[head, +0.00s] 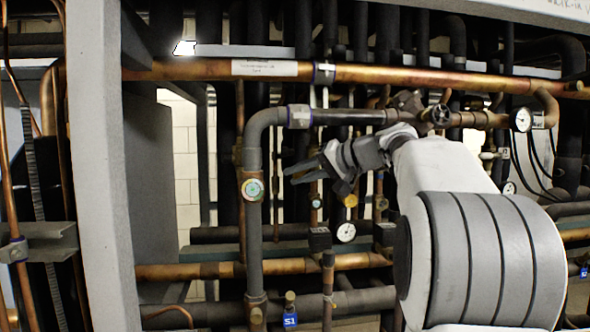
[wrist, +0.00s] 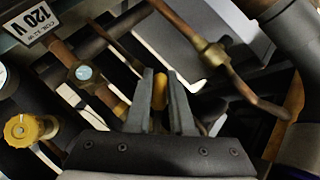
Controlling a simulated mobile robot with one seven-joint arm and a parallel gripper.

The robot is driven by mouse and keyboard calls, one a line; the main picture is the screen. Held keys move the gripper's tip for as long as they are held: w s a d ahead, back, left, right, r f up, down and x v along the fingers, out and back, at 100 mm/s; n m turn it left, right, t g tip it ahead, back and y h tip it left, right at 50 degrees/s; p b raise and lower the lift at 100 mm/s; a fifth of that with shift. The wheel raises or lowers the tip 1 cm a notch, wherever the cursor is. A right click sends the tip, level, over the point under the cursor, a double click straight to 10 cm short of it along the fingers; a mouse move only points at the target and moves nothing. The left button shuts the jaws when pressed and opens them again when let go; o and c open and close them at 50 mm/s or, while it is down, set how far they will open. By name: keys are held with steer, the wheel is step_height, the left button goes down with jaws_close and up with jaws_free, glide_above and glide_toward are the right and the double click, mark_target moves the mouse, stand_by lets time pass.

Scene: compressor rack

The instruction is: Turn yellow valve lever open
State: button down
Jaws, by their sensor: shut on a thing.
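My gripper (wrist: 161,84) is in the lower middle of the wrist view, its two dark fingers pointing away. The yellow valve lever (wrist: 160,93) is a small upright yellow piece between the fingers, which are shut on it. The lever's base and valve body are hidden behind the fingers and the gripper housing. In the head view my gripper (head: 292,172) reaches left among the pipes, in front of the dark vertical ones. I cannot make out the lever between the fingers there.
A yellow round knob (wrist: 28,130) is at the left of the wrist view. A copper pipe with a brass fitting (wrist: 212,54) runs close to the right finger. In the head view a grey bent pipe (head: 253,180) stands left of my gripper, and a gauge (head: 346,232) is below.

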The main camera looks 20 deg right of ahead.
steer(key=shift+s+d+f+n+g+h+p, duration=0.15)
steer(key=shift+d+f+n+g+h, duration=0.15)
steer(key=shift+n+g+h, duration=0.15)
steer(key=shift+d+f+n+g+h+p, duration=0.15)
steer(key=shift+d+f+n+g+h, duration=0.15)
steer(key=shift+h, duration=0.25)
steer(key=shift+s+d+f+n+g+h+p, duration=0.25)
steer(key=shift+d+n+g+h, duration=0.3)
steer(key=shift+h, duration=0.35)
steer(key=shift+f, duration=0.1)
steer(key=c, duration=0.8)
jaws_free()
steer(key=s+d+b, duration=0.1)
steer(key=s, duration=0.3)
steer(key=s+d+b, duration=0.1)
steer(key=s, duration=0.3)
steer(key=s+d+b, duration=0.1)
steer(key=s+b, duration=0.1)
steer(key=s, duration=0.2)
steer(key=shift+s+r, duration=0.25)
steer(key=shift+r, duration=0.15)
